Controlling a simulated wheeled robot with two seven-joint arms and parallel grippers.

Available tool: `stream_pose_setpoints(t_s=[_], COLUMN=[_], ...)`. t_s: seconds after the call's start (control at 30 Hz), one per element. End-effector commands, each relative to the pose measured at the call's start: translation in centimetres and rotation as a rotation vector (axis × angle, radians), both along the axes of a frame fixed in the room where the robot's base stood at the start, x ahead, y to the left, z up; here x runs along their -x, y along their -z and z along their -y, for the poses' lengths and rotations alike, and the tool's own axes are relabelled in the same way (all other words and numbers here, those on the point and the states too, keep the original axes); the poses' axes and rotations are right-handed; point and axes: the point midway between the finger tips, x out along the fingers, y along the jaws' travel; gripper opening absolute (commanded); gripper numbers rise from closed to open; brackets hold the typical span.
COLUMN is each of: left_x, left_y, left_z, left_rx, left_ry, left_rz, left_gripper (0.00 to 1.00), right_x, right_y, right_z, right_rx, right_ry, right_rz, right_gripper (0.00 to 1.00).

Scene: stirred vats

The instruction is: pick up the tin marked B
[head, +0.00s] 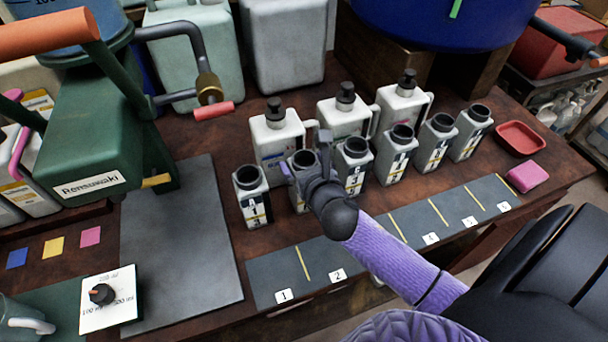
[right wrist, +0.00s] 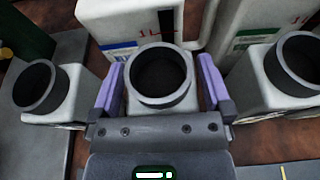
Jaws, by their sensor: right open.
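A row of several pale square tins with open dark necks stands on the brown bench. Their label marks are too small or too covered to read, so I cannot tell which is B. My right gripper (head: 306,162) is at the second tin from the left (head: 297,199). In the right wrist view the open purple fingers (right wrist: 159,88) stand on either side of this tin's dark neck (right wrist: 160,76), with small gaps visible. The tin is upright on the bench. The leftmost tin (head: 252,202) and third tin (head: 353,174) stand close on either side. My left gripper is out of view.
White capped jugs (head: 270,140) stand right behind the tins. In front lies a dark strip (head: 262,272) with numbered cards, partly hidden by my right arm. A red tray (head: 521,138) and pink block (head: 527,176) are at right. A bare grey mat (head: 180,250) lies left.

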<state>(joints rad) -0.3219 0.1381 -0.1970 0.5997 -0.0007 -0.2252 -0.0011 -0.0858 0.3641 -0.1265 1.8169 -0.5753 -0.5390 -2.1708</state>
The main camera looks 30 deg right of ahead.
Motion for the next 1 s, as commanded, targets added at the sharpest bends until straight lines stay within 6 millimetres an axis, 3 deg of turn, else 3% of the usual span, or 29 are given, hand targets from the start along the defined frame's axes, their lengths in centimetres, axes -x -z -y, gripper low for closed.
stream_pose_setpoints(t_s=[0.1, 0.57, 0.8, 0.87, 1.0], left_x=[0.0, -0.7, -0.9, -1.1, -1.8], left_y=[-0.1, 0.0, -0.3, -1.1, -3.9], left_z=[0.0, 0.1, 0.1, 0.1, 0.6], left_rx=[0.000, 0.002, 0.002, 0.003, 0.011], left_ry=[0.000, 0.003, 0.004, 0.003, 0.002], left_rz=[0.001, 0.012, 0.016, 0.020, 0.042], left_gripper=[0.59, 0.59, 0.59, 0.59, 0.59], right_x=[0.0, 0.1, 0.1, 0.0, 0.0], right_y=[-0.1, 0.0, -0.4, -1.6, -5.9], right_z=[0.0, 0.0, 0.0, 0.0, 0.0], right_rx=[0.000, -0.001, 0.000, 0.002, 0.004], right_ry=[0.000, 0.000, 0.000, -0.001, -0.003], right_rz=[0.000, 0.000, 0.001, 0.004, 0.007], right_gripper=[0.96, 0.00, 0.00, 0.00, 0.00])
